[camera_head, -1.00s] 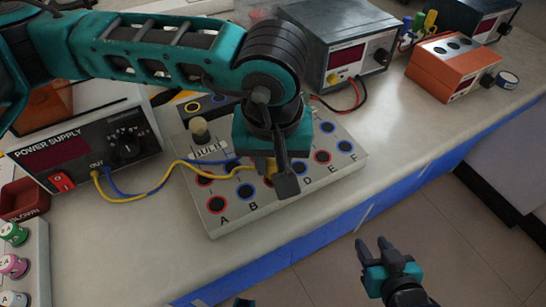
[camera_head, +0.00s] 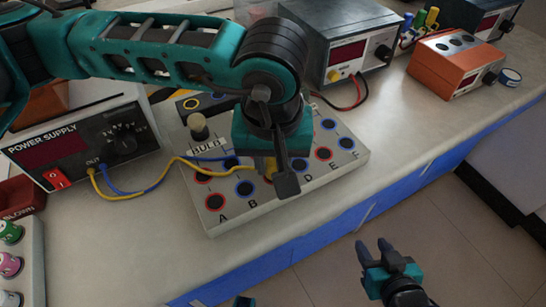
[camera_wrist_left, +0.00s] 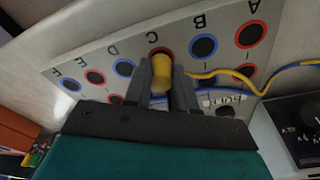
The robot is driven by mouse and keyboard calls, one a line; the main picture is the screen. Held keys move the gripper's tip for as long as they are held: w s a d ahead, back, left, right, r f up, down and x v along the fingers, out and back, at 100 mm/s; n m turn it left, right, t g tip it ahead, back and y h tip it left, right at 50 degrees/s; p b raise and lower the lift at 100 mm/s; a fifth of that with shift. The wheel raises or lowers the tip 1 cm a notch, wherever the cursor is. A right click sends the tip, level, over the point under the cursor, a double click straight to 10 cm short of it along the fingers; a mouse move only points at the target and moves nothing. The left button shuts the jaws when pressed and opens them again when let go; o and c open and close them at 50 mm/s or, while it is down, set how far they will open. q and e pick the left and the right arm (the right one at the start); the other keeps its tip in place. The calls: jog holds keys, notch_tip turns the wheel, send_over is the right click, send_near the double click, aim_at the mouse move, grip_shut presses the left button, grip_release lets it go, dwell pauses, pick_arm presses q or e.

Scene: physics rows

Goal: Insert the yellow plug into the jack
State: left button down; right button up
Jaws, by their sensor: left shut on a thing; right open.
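The yellow plug (camera_wrist_left: 161,76) is between the fingers of my left gripper (camera_wrist_left: 162,88), which is shut on it. In the head view the left gripper (camera_head: 280,178) is over the jack board (camera_head: 225,219), and the plug (camera_head: 270,168) shows partly behind a finger. The plug is over the red-ringed jack beside the letter C (camera_wrist_left: 158,53). I cannot tell whether its tip is inside the jack, since the fingers hide it. A yellow wire (camera_head: 205,161) runs from the plug to the power supply. My right gripper (camera_head: 374,247) is open and empty, off the front of the bench.
The power supply (camera_head: 90,140) stands left of the board. A bulb holder (camera_head: 198,127) sits on the board. A dark meter box (camera_head: 345,45) and an orange box (camera_head: 455,65) stand behind. Bench surface right of the board is clear.

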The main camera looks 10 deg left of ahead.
pick_arm(q)
jog(key=shift+f, duration=0.2)
jog(key=shift+c, duration=2.3)
grip_release()
jog(key=shift+r, duration=0.1)
jog(key=shift+r+p, duration=1.05)
jog(key=shift+r, duration=2.15)
